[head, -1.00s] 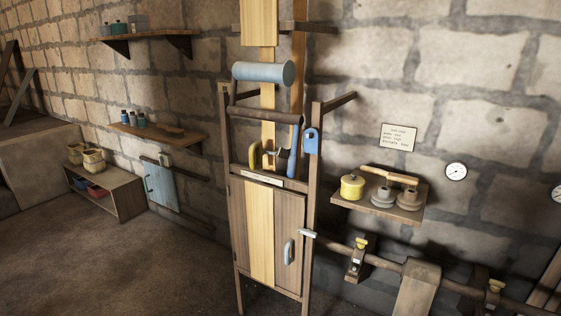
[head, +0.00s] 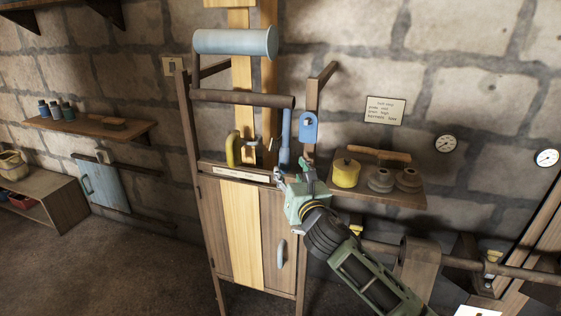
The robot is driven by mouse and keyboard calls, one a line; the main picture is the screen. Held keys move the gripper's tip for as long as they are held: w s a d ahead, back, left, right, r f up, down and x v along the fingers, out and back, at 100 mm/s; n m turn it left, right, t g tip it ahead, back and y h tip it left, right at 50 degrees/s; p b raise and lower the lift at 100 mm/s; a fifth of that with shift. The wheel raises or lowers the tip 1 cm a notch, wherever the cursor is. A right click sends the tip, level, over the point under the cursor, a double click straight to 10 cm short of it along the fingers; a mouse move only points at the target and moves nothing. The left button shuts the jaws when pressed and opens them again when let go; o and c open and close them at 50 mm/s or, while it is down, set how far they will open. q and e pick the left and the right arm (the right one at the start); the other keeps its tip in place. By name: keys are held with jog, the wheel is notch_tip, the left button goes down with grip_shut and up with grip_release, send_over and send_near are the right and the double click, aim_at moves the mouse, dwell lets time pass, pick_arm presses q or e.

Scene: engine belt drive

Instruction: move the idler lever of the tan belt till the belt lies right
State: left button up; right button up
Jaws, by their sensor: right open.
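A yellow curved handle (head: 233,150) stands left of the belt. I cannot tell for certain which is the idler lever. My right gripper (head: 292,171) is open and empty, in front of the frame just below the blue lever. Whether it touches the lever is unclear. My left gripper is out of view.
A wooden cabinet (head: 216,225) with a light middle strip and grey handle (head: 281,254) stands below. A blue tag (head: 308,127) hangs on the right post. A right shelf (head: 405,195) holds a yellow pot (head: 346,172) and grey pulleys. A dark bar (head: 242,98) crosses the frame.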

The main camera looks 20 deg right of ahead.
aim_at(286, 166)
jog(key=w, duration=0.4)
jog(key=shift+w, duration=1.1)
jog(key=c, duration=0.6)
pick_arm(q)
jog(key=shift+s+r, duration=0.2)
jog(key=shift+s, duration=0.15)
pick_arm(e)
grip_shut()
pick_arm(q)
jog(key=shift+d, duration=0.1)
